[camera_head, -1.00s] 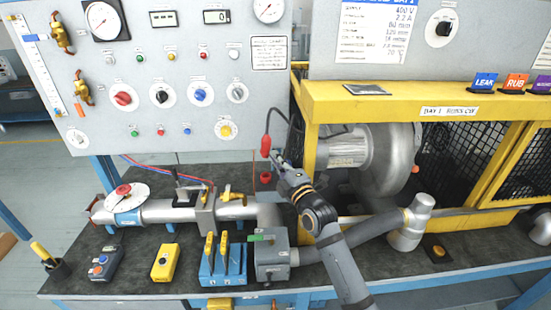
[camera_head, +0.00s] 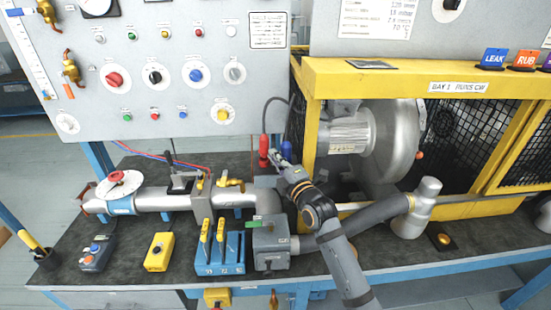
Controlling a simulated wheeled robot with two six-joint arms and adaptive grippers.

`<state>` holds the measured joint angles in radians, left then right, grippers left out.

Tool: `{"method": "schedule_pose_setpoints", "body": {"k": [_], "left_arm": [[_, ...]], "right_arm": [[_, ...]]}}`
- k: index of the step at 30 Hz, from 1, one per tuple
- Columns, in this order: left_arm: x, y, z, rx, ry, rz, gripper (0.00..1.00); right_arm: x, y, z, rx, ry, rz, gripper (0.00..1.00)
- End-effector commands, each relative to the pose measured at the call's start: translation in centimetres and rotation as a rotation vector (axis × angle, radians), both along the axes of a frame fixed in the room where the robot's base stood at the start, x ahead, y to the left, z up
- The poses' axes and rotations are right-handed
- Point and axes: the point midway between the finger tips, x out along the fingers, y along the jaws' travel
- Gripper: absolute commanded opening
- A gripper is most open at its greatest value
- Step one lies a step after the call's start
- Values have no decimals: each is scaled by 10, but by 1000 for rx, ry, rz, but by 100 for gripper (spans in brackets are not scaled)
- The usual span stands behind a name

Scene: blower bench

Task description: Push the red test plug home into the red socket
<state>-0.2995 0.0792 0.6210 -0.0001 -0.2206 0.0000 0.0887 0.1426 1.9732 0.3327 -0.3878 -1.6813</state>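The red test plug (camera_head: 263,145) stands upright at the back of the bench, left of the yellow frame, with a dark cable looping up from its top. The red socket (camera_head: 263,162) is directly below it, and the two appear to meet. I cannot tell how deep the plug sits. My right gripper (camera_head: 273,154) reaches in from the lower right, with its fingertips at the plug's right side. It looks shut on the plug, though the fingers are small and partly hidden. My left gripper is not in view.
The yellow frame (camera_head: 309,125) and blower (camera_head: 390,145) are close on the right. A silver pipe (camera_head: 155,207) and grey box (camera_head: 270,246) lie in front. The control panel (camera_head: 190,110) rises behind, at left.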

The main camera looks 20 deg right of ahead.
Motion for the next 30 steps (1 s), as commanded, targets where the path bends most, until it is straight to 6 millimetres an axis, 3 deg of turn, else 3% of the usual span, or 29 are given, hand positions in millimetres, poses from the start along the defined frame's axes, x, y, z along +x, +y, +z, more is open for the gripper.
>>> {"method": "schedule_pose_setpoints", "body": {"k": [30], "left_arm": [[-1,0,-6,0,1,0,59]], "right_arm": [[0,0,-1,-7,7,0,0]]}}
